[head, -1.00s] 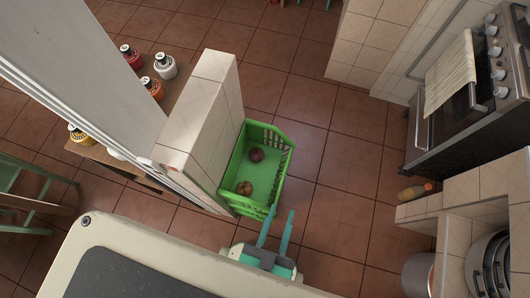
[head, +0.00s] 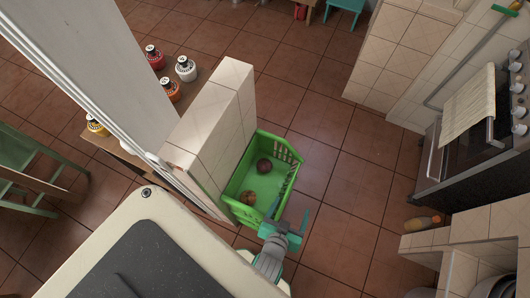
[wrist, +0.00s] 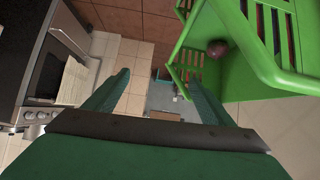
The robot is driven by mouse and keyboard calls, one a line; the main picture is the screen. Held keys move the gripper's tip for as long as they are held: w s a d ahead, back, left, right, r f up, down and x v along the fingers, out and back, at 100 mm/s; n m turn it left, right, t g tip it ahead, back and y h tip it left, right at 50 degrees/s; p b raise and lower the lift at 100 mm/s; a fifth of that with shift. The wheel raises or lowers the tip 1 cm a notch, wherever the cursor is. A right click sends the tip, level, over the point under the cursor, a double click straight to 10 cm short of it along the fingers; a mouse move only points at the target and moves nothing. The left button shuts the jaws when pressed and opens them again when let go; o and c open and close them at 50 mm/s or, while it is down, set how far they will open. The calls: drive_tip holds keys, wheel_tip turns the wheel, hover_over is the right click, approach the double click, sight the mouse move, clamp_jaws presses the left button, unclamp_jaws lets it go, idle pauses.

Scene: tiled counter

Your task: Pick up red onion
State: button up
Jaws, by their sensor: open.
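The red onion (head: 263,166) is a dark round bulb on the floor of the green crate (head: 245,172), toward its far end. It also shows in the wrist view (wrist: 217,48), through the crate's opening at upper right. A brownish-orange round item (head: 248,197) lies in the crate's near part. My gripper (head: 292,212) is open and empty, at the crate's near right corner, apart from the onion. In the wrist view my two teal fingers (wrist: 158,80) are spread, with the green crate beside and beyond the right finger.
A tiled half wall (head: 205,125) stands along the crate's left side. Several bottles stand on a wooden shelf (head: 190,92) beyond it. The tiled floor right of the crate is clear.

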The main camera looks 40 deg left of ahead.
drive_tip(key=w+a+f+n+g, duration=0.35)
drive_tip(key=w+a+f, duration=0.25)
drive_tip(key=a, duration=0.2)
drive_tip(key=n+g, duration=0.2)
drive_tip(key=g, duration=0.3)
approach(265, 163)
drive_tip(key=f, duration=0.4)
drive_tip(key=shift+s+a+f, duration=0.15)
drive_tip(key=shift+a+f, duration=0.05)
drive_tip(key=shift+a, duration=0.1)
drive_tip(key=shift+w+f, duration=0.2)
drive_tip(key=shift+f, duration=0.35)
drive_tip(key=shift+w+a+x, duration=0.1)
drive_tip(key=shift+a+x, duration=0.05)
drive_tip(key=shift+x, duration=1.2)
drive_tip(key=shift+w+a+x, duration=0.1)
drive_tip(key=shift+a+x, duration=0.05)
drive_tip(key=shift+x, duration=1.15)
drive_tip(key=shift+r, duration=0.1)
drive_tip(key=shift+w, duration=0.1)
drive_tip(key=shift+w, duration=0.1)
drive_tip(key=c, duration=1.2)
